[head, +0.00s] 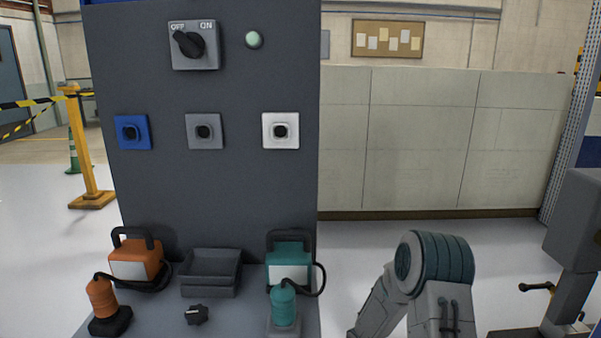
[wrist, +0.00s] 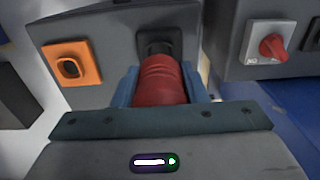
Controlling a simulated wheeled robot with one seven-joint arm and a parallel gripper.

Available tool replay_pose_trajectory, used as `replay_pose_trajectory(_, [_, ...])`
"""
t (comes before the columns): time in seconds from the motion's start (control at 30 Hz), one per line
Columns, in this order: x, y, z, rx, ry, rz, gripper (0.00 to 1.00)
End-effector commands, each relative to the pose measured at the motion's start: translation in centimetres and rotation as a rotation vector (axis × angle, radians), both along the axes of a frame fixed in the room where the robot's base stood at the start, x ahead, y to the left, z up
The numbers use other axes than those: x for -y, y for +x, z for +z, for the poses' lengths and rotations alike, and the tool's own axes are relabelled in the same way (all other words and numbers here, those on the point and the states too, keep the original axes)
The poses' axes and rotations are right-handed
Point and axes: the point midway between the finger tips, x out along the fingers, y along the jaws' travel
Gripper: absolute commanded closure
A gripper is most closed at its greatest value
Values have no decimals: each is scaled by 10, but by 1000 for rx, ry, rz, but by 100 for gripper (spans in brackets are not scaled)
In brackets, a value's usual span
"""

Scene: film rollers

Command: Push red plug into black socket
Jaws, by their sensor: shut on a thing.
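In the wrist view a red ribbed plug (wrist: 165,82) sits between the two blue-grey fingers of my gripper (wrist: 164,90). My gripper is shut on it. The black socket (wrist: 158,36) is straight beyond the plug on a grey panel. The plug's front end overlaps the lower part of the socket in the picture. The plug hides its own tip, so I cannot tell whether it touches or enters the socket. The head view shows neither the red plug, the black socket nor my gripper.
In the wrist view an orange socket (wrist: 71,65) is left of the black one, and a red rotary switch (wrist: 272,47) is on another panel at right. The head view shows another panel (head: 230,200) with an orange plug (head: 102,297) and a teal plug (head: 284,303) below.

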Motion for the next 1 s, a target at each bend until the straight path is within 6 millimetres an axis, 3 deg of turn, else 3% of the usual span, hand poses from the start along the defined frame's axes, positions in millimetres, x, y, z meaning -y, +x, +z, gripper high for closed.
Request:
replay_pose_trajectory(0.43, [0,0,20,1,0,0,97])
replay_pose_trajectory(0.87, [0,1,23,2,-1,0,97])
replay_pose_trajectory(1.0, [4,10,47,11,-15,-5,97])
